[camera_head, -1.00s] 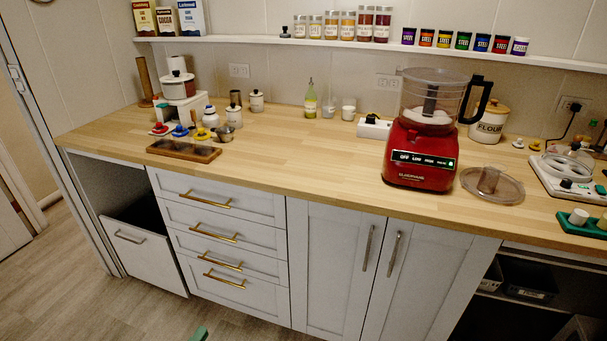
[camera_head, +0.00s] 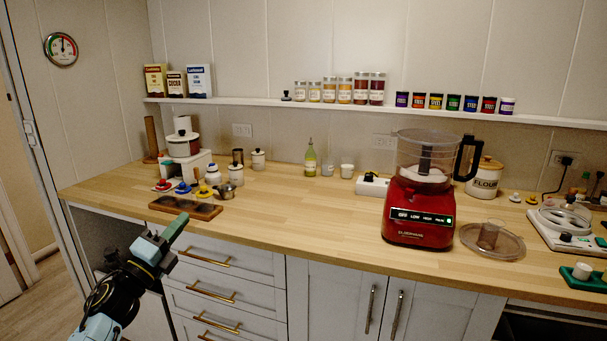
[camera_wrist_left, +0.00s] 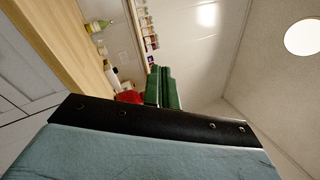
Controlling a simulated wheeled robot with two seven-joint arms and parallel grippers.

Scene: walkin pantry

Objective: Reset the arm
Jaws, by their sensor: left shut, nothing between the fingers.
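In the left wrist view the green fingers (camera_wrist_left: 163,90) are also close together, with the counter to the left and the ceiling to the right. My left arm comes up from the bottom left. My right gripper is not seen in either view.
The wooden counter (camera_head: 300,220) holds a red food processor (camera_head: 418,210), a clear lid (camera_head: 490,240), a flour canister (camera_head: 485,178) and a dark wooden tray (camera_head: 186,208). A wall shelf (camera_head: 240,103) bears jars and boxes. The counter's middle is clear.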

